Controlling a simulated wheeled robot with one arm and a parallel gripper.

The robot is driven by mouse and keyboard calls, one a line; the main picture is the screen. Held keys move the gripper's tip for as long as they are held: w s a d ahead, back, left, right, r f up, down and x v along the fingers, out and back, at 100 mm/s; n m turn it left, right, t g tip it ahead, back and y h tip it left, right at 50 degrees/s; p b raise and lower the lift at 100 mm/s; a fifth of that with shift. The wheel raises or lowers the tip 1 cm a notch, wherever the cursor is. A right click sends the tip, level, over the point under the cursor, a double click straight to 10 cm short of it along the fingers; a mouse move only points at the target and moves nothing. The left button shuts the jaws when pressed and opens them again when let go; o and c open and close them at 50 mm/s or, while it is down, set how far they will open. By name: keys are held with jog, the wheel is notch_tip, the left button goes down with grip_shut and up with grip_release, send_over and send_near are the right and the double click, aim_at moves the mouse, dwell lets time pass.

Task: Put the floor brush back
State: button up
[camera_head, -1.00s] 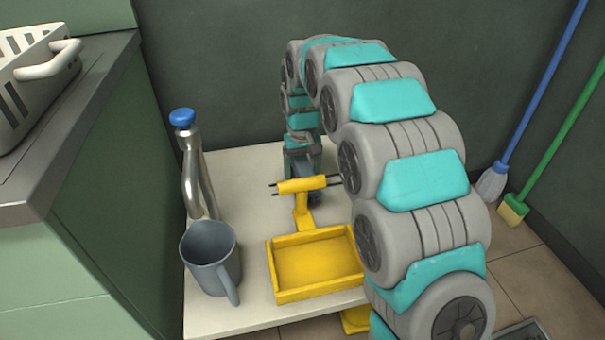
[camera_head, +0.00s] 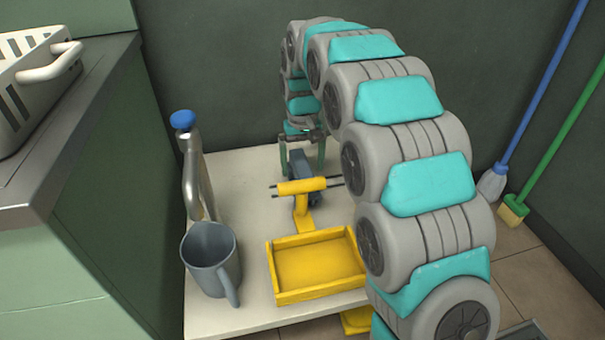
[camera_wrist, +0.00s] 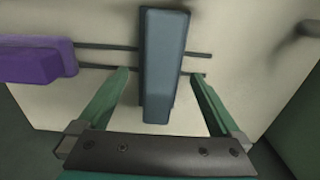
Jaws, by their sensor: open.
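My gripper (camera_head: 302,158) is open above the back of the white table, with green fingers apart. In the wrist view its fingertips (camera_wrist: 160,75) are on either side of a slate-blue block (camera_wrist: 165,60), with gaps on both sides. The block (camera_head: 300,165) lies across two thin dark rods, behind a yellow stand (camera_head: 302,187) with a shallow tray (camera_head: 318,264). I cannot tell for sure whether this block is the floor brush. A green-handled brush with yellow bristles (camera_head: 513,209) leans at the right wall, apart from my gripper.
A blue-handled mop (camera_head: 493,181) leans beside the green-handled brush. A purple block (camera_wrist: 35,60) shows left in the wrist view. A counter (camera_head: 75,110) bounds the left.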

aim_at(305, 167)
notch_tip(305, 167, up, 7)
jog(key=shift+r, duration=0.5)
jog(key=shift+s+d, duration=0.3)
jog(key=s+d+f+m, duration=0.1)
jog(key=s+d, duration=0.4)
jog(key=s, duration=0.8)
jog(key=s+d+f+m+g, duration=0.1)
jog(key=s+d+f, duration=0.2)
jog(key=s, duration=1.1)
jog(key=s+d+f+m, duration=0.1)
jog(key=s+d+f, duration=0.1)
jog(key=s+d, duration=0.6)
jog(key=s, duration=0.5)
jog(key=shift+s+d+f+g, duration=0.25)
jog(key=shift+d+g, duration=0.15)
